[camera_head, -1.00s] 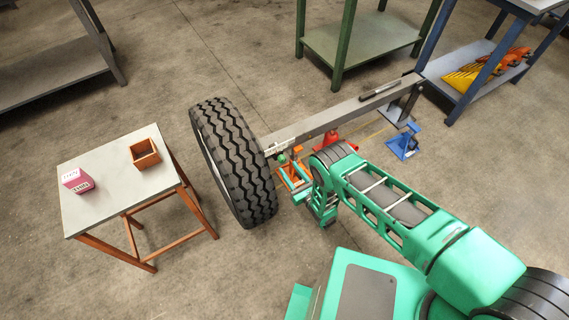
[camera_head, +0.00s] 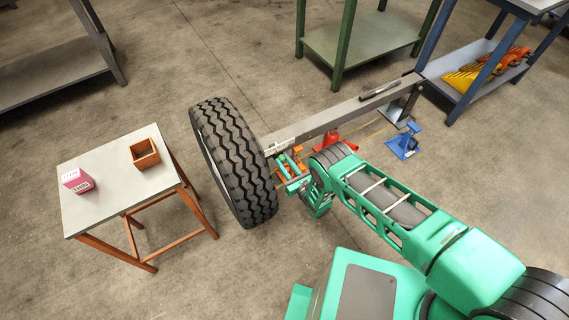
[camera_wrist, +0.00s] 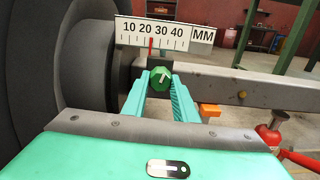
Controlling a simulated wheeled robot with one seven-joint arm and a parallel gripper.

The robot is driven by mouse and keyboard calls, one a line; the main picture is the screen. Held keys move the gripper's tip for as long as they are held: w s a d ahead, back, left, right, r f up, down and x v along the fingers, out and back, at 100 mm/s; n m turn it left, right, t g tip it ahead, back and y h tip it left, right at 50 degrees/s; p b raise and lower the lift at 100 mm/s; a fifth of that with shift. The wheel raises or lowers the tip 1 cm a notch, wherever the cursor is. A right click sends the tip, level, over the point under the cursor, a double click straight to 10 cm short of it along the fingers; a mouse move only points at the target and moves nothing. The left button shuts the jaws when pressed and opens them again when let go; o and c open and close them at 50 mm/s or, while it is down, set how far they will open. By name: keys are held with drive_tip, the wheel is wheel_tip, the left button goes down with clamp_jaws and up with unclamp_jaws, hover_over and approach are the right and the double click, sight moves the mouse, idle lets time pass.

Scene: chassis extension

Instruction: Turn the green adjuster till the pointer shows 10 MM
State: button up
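The green adjuster (camera_wrist: 160,79) is a faceted knob with a white mark on its face, in the upper middle of the wrist view. Above it is a white scale (camera_wrist: 190,35) reading 10, 20, 30, 40 and MM. The red pointer (camera_wrist: 151,46) stands between 20 and 30. My gripper (camera_wrist: 160,86) is open, one green finger on each side of the adjuster; whether either finger touches it I cannot tell. In the head view my gripper (camera_head: 291,167) is beside the beam's near end, and the adjuster is not clearly visible there.
A large tire (camera_head: 236,160) stands close left of my gripper. The grey beam (camera_head: 340,114) runs away to the right. A red jack (camera_head: 328,138) and a blue stand (camera_head: 404,142) are near it. A small table (camera_head: 120,190) with two boxes stands left.

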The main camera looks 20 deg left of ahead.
drive_tip(key=shift+d+m, duration=0.1)
drive_tip(key=shift+m, duration=0.4)
